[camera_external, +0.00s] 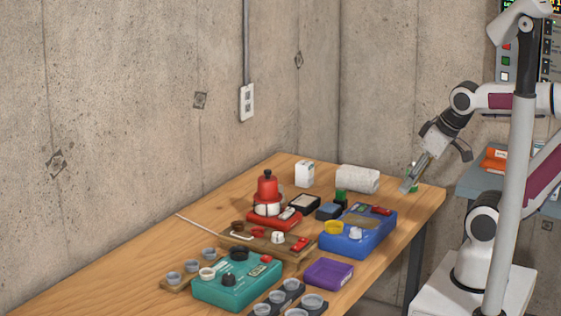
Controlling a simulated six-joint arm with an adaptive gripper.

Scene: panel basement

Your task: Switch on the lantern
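A red lantern (268,190) with a pale band around its lower body stands upright on the wooden table. It sits on a red base (283,218); small details on the base are too small to read. My gripper (406,187) is over the right end of the table, pointing down and to the left. It is well to the right of the lantern and apart from it. A long grey part reaches down at its end, near a small green object (415,188). Whether the fingers are open or shut is unclear.
Around the lantern are a wooden board with knobs (262,245), a blue box (362,238), a teal box (236,287), a purple box (329,273), a white carton (305,174) and a white roll (358,179). The table's left far edge (190,220) meets the concrete wall.

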